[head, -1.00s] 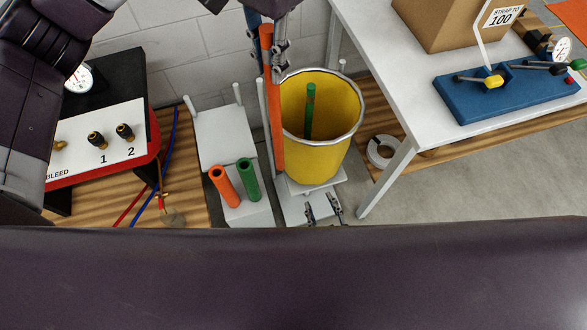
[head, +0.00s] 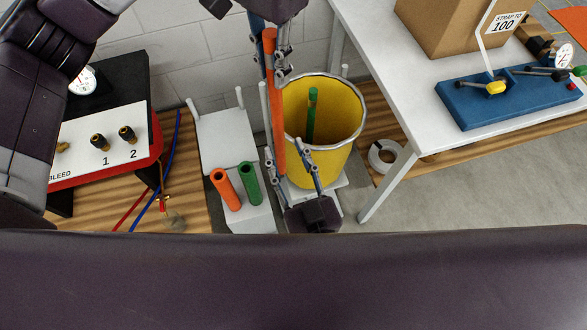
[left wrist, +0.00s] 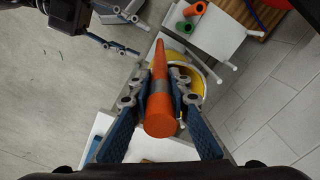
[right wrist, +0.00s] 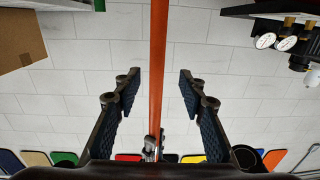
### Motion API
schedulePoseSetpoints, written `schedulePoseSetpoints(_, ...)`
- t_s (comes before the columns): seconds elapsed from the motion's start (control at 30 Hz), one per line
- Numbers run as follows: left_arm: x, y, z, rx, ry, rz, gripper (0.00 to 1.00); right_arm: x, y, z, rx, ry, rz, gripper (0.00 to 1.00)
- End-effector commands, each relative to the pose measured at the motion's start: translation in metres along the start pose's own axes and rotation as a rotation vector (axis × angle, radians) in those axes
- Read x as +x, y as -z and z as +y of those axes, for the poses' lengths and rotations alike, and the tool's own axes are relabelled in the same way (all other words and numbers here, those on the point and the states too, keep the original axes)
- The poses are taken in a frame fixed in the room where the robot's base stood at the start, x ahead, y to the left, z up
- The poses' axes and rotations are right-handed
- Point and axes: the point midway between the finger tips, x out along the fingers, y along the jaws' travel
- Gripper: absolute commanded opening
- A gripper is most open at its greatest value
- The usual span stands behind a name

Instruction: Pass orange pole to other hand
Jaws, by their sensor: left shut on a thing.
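The orange pole (head: 276,110) hangs upright in front of the yellow bin. My left gripper (head: 276,50) is shut on its upper part; the pole also shows between the fingers in the left wrist view (left wrist: 160,116). My right gripper (head: 288,158) is lower, near the pole's lower end, with its fingers spread. In the right wrist view, the pole (right wrist: 157,70) runs between the open fingers (right wrist: 158,80), not visibly touching either. In the left wrist view, my right gripper (left wrist: 122,48) appears to the left of the pole, partly cut off.
The yellow bin (head: 345,130) holds a green pole (head: 311,115). A short orange tube (head: 225,190) and a green tube (head: 250,185) stand on a white block to the left. A white table (head: 400,105) is at right, a gauge panel (head: 85,150) at left.

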Motion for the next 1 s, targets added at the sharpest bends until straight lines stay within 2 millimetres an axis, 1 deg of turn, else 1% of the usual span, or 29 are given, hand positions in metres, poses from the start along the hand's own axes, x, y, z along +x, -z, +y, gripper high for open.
schedulePoseSetpoints(0.03, 0.000, 0.000, 0.000, 0.000, 0.000, 0.001, 0.00, 0.012, 0.002, 0.001, 0.004, -0.004, 0.004, 0.38)
schedulePoseSetpoints(0.2, 0.000, 0.000, 0.000, 0.000, 0.000, 0.001, 0.00, 0.042, 0.001, 0.001, 0.003, -0.003, 0.002, 0.38)
schedulePoseSetpoints(0.3, 0.000, 0.000, 0.000, 0.000, 0.000, 0.001, 0.00, 0.055, 0.000, 0.000, 0.001, -0.002, 0.001, 0.38)
schedulePoseSetpoints(0.4, 0.000, 0.000, 0.000, 0.000, 0.000, 0.001, 0.00, 0.064, 0.000, 0.000, 0.000, -0.001, 0.000, 0.38)
schedulePoseSetpoints(0.53, 0.000, 0.000, 0.000, 0.000, 0.000, 0.001, 0.00, 0.070, 0.000, 0.000, 0.000, 0.001, -0.001, 0.38)
schedulePoseSetpoints(0.8, 0.000, 0.000, 0.000, 0.000, 0.000, 0.001, 0.00, 0.070, 0.000, 0.000, -0.001, 0.001, -0.001, 0.38)
schedulePoseSetpoints(1.0, 0.000, 0.000, 0.000, 0.000, 0.000, 0.001, 0.00, 0.070, 0.000, 0.000, -0.001, 0.001, -0.001, 0.16)
